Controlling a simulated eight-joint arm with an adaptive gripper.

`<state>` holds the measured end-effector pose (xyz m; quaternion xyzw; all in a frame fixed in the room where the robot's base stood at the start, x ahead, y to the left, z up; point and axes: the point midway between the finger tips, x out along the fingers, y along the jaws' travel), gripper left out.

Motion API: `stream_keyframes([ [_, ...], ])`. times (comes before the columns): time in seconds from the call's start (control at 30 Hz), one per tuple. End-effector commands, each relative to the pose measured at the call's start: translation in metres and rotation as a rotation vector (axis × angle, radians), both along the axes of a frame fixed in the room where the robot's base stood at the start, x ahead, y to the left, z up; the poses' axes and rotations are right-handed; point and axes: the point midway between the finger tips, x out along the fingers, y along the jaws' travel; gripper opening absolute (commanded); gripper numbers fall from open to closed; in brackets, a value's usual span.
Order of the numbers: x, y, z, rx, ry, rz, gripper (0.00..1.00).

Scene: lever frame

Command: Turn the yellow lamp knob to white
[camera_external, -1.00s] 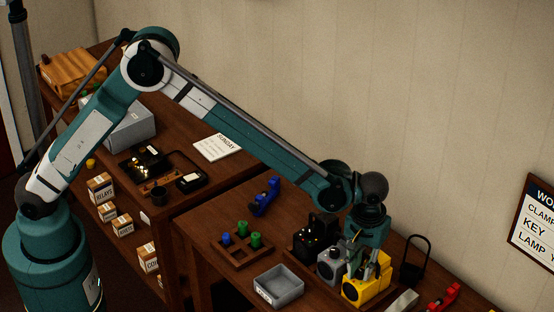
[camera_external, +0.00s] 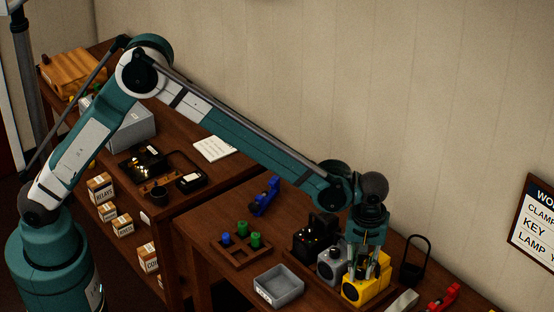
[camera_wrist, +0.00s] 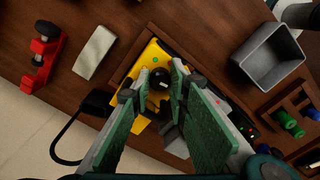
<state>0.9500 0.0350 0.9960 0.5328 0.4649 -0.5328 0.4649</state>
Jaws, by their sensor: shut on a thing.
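The yellow lamp box (camera_external: 362,294) stands near the right part of the front table, below my gripper. It also shows in the wrist view (camera_wrist: 147,59), with a round black knob (camera_wrist: 161,78) on its top bearing a light mark. A green dot and a white patch show on the yellow face near the knob. My gripper (camera_wrist: 160,84) points down over the lamp, its two green fingers on either side of the knob and shut on it. In the outside view my gripper (camera_external: 366,262) partly hides the lamp's top, and the knob cannot be made out there.
A grey box (camera_external: 331,267) and a black box (camera_external: 314,239) stand in a row beside the lamp. A grey tray (camera_external: 278,287) lies in front. A black padlock-like loop (camera_external: 414,262), a pale block (camera_external: 402,302) and a red clamp (camera_external: 443,298) are to the right.

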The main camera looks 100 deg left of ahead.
Motion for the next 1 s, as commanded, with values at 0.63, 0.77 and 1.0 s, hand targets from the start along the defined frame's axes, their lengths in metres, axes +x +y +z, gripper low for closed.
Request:
stream_keyframes([
  [0.63,0.0003,0.0002,0.0005,0.000,0.000,-0.021,0.33],
  [0.77,0.0004,0.0001,0.0011,0.000,0.000,-0.057,0.33],
  [1.0,0.0002,0.0001,0.0020,0.000,0.000,-0.176,0.33],
])
